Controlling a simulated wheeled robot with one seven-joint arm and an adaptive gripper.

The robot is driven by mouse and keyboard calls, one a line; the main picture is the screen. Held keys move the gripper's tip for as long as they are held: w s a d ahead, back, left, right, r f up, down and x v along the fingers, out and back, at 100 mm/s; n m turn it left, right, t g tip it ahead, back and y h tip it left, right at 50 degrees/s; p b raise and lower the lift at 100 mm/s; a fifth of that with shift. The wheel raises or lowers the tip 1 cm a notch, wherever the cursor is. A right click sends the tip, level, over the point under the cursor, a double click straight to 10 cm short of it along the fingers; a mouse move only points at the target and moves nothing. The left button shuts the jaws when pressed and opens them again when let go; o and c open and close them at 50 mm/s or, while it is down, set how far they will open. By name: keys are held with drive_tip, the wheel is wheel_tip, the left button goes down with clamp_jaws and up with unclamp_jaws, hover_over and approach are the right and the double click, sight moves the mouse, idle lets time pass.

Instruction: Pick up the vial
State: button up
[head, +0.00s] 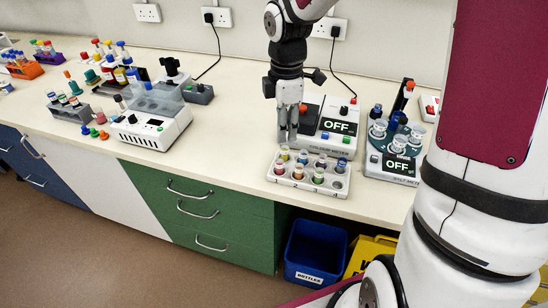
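Several small capped vials stand in a pale tray (308,186) at the front of the bench. The back row has a yellow-topped vial (284,153), a purple one (302,156), a reddish one (321,160) and a blue one (341,165). The front row has red (279,168), yellow (298,173) and green (318,177) ones; its rightmost hole looks empty. My gripper (288,138) points down, its fingertips just behind the tray's back left corner in the picture. The fingers look close together; whether they are open or shut is unclear. No vial shows between them.
A colour meter (310,140) reading OFF stands right behind the tray. A second meter (397,168) with round holders stands to the right. A white instrument (152,130) and crowded racks stand to the left. Bare bench (225,140) lies between the instrument and tray.

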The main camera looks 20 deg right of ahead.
hover_over(280, 162)
drive_tip(key=s, duration=0.1)
wheel_tip(280, 162, down, 8)
drive_tip(key=shift+a+f, duration=0.15)
drive_tip(key=shift+f, duration=2.3)
drive_tip(key=shift+c, duration=0.2)
drive_tip(key=c, duration=0.7)
